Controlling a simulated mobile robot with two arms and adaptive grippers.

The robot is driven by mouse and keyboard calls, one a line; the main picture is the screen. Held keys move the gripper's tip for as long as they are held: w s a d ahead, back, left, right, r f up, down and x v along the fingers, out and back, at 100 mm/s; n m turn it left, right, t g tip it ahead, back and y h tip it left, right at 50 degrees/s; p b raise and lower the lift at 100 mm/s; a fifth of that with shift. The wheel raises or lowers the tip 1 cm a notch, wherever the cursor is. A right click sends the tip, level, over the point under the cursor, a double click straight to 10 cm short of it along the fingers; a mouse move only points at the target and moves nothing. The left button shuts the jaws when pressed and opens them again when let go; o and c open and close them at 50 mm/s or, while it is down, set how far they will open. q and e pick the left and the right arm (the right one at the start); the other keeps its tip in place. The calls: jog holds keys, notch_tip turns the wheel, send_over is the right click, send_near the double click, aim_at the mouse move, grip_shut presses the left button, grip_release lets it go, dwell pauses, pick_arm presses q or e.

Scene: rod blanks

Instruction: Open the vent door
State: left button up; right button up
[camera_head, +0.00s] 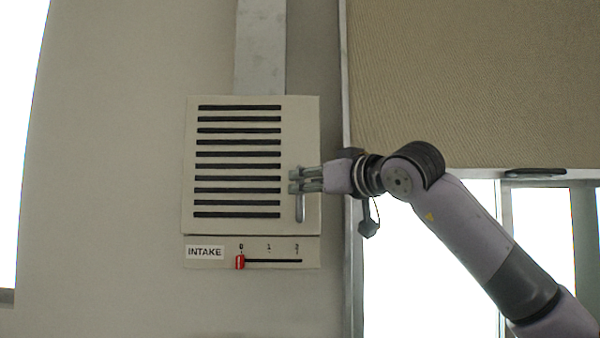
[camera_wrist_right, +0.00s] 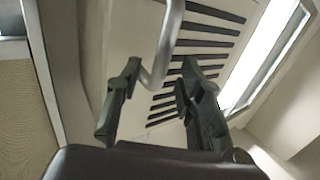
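The vent door (camera_head: 240,225) is a pale panel with several dark horizontal slats, and it looks shut, flat on the wall. Its grey metal handle (camera_head: 300,210) is upright near the door's right edge; its upper part is hidden behind my right gripper (camera_head: 293,180). In the right wrist view, the door (camera_wrist_right: 120,35) is close and tilted, and the curved handle (camera_wrist_right: 168,45) shows between the two spread fingers of my right gripper (camera_wrist_right: 160,80). The fingers are open, with visible gaps to the handle. My left gripper is not in view.
Below the door is a strip with an INTAKE label (camera_head: 205,252) and a red slider knob (camera_head: 240,262) at the 0 mark. A grey duct (camera_head: 260,45) runs up above the door. A tan blind (camera_head: 470,80) and window frame are at right.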

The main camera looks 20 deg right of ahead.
jog(key=shift+p+x, duration=0.5)
jog(key=shift+x, duration=1.25)
jog(key=shift+c, duration=0.6)
grip_shut()
